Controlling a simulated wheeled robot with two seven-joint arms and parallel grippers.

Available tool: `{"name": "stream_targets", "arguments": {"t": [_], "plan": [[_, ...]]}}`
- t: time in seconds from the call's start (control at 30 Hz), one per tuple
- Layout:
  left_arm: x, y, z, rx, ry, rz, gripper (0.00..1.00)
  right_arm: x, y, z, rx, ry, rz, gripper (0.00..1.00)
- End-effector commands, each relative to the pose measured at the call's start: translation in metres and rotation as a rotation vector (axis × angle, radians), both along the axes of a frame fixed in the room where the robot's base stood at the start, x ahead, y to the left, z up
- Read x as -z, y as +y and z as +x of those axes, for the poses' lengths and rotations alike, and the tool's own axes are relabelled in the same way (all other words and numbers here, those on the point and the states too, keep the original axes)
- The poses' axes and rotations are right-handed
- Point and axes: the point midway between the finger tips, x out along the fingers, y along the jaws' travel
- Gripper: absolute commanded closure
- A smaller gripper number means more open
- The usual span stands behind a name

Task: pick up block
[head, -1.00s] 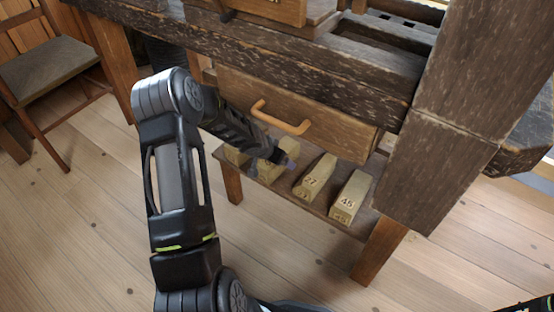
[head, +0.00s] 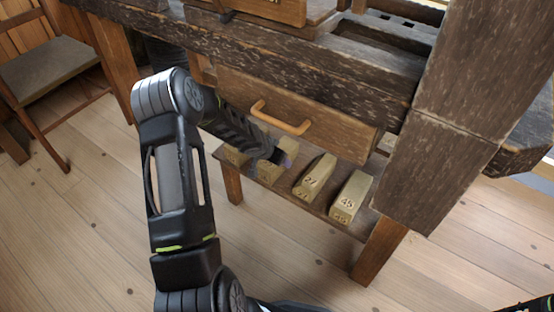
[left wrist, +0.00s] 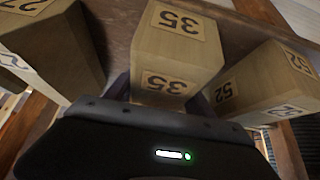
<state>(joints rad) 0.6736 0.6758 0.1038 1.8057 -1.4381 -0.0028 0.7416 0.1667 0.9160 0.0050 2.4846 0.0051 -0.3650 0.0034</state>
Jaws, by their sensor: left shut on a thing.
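The blocks are pale wooden bars with dark numbers on their ends, in a row on the low shelf. The block marked 35 (left wrist: 176,55) is in the middle of the left wrist view, and partly hidden behind my gripper in the head view (head: 268,171). My left gripper (head: 283,157) is shut on the block 35, with its fingers at the block's two sides in the left wrist view (left wrist: 160,98). I cannot tell whether the block is clear of the shelf.
The block 27 (head: 315,177) and the block 45 (head: 350,196) stand to the right on the shelf (head: 327,215). A drawer with a handle (head: 281,119) hangs just above.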

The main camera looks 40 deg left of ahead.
Motion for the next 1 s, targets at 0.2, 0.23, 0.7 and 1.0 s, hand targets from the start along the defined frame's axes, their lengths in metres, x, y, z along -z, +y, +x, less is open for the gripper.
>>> {"name": "stream_targets", "arguments": {"t": [0.2,0.23,0.7,1.0], "plan": [[0.000,0.001,0.000,-0.001,0.000,0.001,0.95,0.000,0.000,0.000,0.000,0.000,0.000,0.64],[0.000,0.001,0.000,-0.001,0.000,0.001,0.95,0.000,0.000,0.000,0.000,0.000,0.000,0.64],[-0.013,0.001,0.000,-0.001,-0.001,0.001,0.95,-0.013,0.002,-0.002,-0.005,0.004,0.003,0.64],[-0.009,0.000,-0.036,-0.002,-0.001,0.003,0.95,0.019,0.000,0.002,0.003,-0.004,-0.002,0.64]]}}
